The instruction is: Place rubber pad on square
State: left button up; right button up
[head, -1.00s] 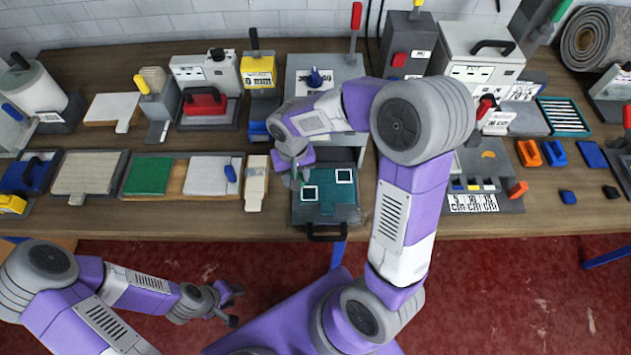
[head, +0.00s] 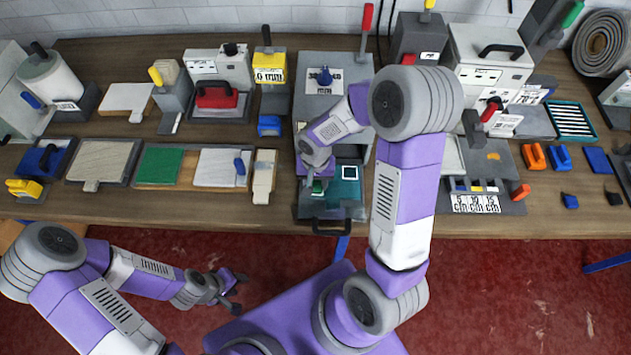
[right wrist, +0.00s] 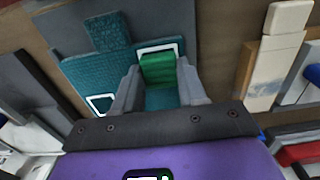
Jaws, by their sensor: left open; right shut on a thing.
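The green rubber pad (right wrist: 158,70) is between the fingers of my right gripper (right wrist: 160,92) in the right wrist view. In the head view, my right gripper (head: 317,187) is over the left part of the teal mat (head: 346,191). The pad overlaps one white square outline (right wrist: 176,46), whose far edge and side show around it. I cannot tell whether the pad touches the mat. The other white square (head: 349,173) is bare; it also shows in the right wrist view (right wrist: 100,103). My left gripper (head: 232,290) is open and empty in front of the bench.
The mat lies in a dark tray with a black handle (head: 331,226) at the bench's front edge. A pale block (head: 263,177) stands left of it. A gauge board (head: 475,203) lies to the right. A grey machine (head: 335,100) stands behind.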

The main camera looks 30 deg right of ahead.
aim_at(315, 185)
jog(key=shift+f, duration=0.15)
jog(key=shift+f, duration=0.1)
jog(key=o, duration=1.1)
notch_tip(315, 185, up, 12)
jog(key=p, duration=0.1)
jog(key=shift+r+p, duration=0.2)
jog(key=shift+p, duration=0.1)
jog(key=shift+f, duration=0.1)
